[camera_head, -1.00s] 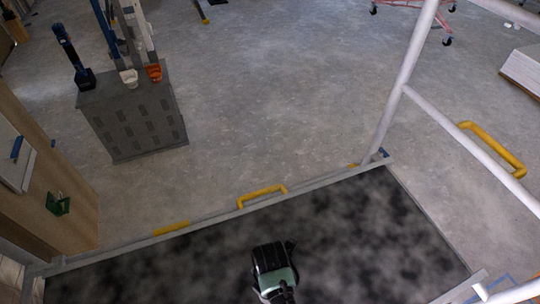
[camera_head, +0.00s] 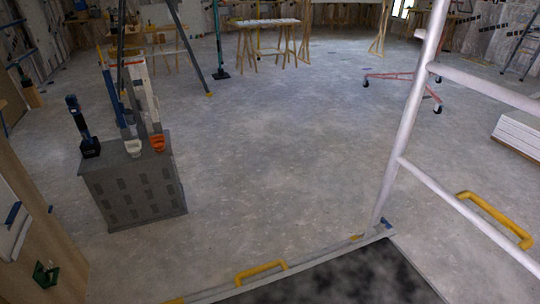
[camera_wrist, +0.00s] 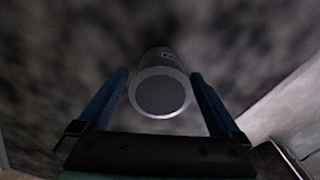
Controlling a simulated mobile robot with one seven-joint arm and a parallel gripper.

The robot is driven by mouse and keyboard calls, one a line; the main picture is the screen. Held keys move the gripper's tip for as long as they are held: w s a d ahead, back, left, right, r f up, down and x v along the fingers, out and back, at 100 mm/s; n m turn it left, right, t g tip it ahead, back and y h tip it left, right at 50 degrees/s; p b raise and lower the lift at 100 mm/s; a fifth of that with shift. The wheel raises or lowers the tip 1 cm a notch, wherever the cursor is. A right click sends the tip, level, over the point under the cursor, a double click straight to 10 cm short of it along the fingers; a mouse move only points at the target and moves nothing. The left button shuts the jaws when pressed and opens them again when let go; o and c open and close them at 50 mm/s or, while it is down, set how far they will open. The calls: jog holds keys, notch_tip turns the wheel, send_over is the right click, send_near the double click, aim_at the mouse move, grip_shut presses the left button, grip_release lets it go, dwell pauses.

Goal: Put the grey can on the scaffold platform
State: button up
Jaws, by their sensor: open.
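The grey can (camera_wrist: 160,95) is in the wrist view, with its round end facing the camera and its side showing behind that end. My gripper (camera_wrist: 160,73) is open, with one blue finger on each side of the can; the fingers look apart from it. The dark mottled scaffold platform (camera_head: 365,277) shows at the bottom of the head view. A blurred dark mottled surface like it (camera_wrist: 55,50) lies behind the can. I cannot tell whether the can touches it. The gripper and can are outside the head view.
White scaffold rails (camera_head: 405,125) rise at the platform's right corner. A yellow handle (camera_head: 261,270) sits on its far edge, and another yellow handle (camera_head: 495,220) is at the right. A grey cabinet (camera_head: 135,188) stands at the left. The concrete floor beyond is mostly clear.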

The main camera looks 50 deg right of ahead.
notch_tip(320, 180, up, 11)
jog(key=shift+p, duration=0.95)
jog(key=w+d+r+m+t+h, duration=0.3)
jog(key=w+r+t, duration=0.4)
jog(key=w+r, duration=0.85)
jog(key=w+a+r+m+t+h, duration=0.1)
jog(key=w+a+r+m+t, duration=0.2)
jog(key=r, duration=0.4)
jog(key=w+a+r+m+t, duration=0.1)
jog(key=w+a+r+t, duration=0.1)
jog(key=w+r, duration=0.4)
jog(key=a+r+m+t, duration=0.3)
jog(key=a+r+t, duration=0.15)
jog(key=r, duration=0.75)
jog(key=a+r+m+t, duration=0.2)
jog(key=a+r+t, duration=0.25)
jog(key=r, duration=0.75)
jog(key=s+a+r+m+t+y, duration=0.2)
jog(key=s+a+r+t, duration=0.1)
jog(key=s+r, duration=0.3)
jog(key=s+a+r+m+t+y, duration=0.2)
jog(key=s+a+r, duration=0.3)
jog(key=r, duration=0.6)
jog(key=shift+s+a+m+t, duration=0.2)
jog(key=shift+s+m+t, duration=0.3)
jog(key=shift+s+t, duration=0.15)
